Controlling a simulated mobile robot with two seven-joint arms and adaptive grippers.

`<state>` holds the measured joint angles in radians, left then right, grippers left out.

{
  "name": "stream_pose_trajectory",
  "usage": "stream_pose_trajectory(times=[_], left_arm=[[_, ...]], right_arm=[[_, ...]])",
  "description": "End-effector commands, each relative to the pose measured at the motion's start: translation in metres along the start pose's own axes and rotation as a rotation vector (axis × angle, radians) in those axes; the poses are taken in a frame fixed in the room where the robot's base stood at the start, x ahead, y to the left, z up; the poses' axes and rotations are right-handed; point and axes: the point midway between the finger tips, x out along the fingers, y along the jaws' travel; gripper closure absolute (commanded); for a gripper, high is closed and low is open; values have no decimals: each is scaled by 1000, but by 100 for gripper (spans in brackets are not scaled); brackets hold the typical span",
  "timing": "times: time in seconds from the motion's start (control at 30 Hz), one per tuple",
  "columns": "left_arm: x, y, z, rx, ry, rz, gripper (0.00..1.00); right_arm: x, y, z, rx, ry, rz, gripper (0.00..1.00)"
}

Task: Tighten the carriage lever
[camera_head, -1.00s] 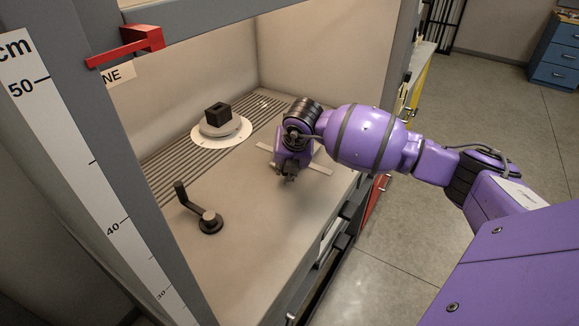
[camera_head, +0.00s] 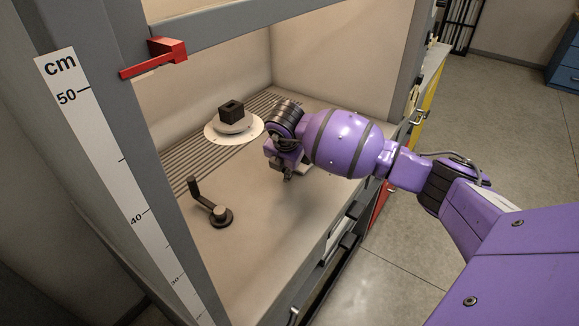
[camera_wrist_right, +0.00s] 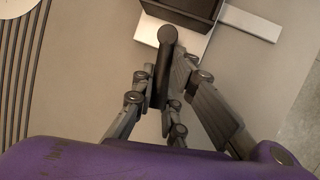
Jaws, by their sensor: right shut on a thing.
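In the right wrist view a dark lever (camera_wrist_right: 166,62) with a rounded end lies between the fingers of my right gripper (camera_wrist_right: 160,97), which is shut on it. Beyond the lever is a dark, box-like block, seemingly the carriage (camera_wrist_right: 185,10), on a pale flat rail (camera_wrist_right: 235,20). In the head view my right gripper (camera_head: 287,172) is low over the bench floor, and it and the wrist hide the lever and most of the carriage. My left gripper is not in view.
A dark crank handle (camera_head: 208,205) stands on the bench at left. A pale round disc (camera_head: 215,134) bearing a black block (camera_head: 231,110) sits by the slotted strip. A red bracket (camera_head: 160,57) and cm scale (camera_head: 80,95) are on the frame.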

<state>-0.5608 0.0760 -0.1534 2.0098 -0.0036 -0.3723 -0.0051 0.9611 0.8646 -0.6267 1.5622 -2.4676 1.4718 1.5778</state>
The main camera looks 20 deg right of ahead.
Motion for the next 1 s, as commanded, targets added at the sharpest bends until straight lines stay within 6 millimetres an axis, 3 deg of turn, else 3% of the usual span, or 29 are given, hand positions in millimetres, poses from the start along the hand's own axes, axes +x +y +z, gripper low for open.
stream_pose_trajectory(times=[0.17, 0.37, 0.4, 0.57, 1.0], left_arm=[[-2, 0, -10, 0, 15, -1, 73], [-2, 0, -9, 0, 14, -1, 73], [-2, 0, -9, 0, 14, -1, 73], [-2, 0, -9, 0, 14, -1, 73], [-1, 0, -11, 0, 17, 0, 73]], right_arm=[[-1, 12, -1, 175, -36, -71, 100], [0, 12, -1, 194, -42, -78, 100], [0, 12, -1, 194, -42, -78, 87], [1, 11, 0, 193, -41, -79, 66], [1, 10, 0, 192, -42, -81, 66]])
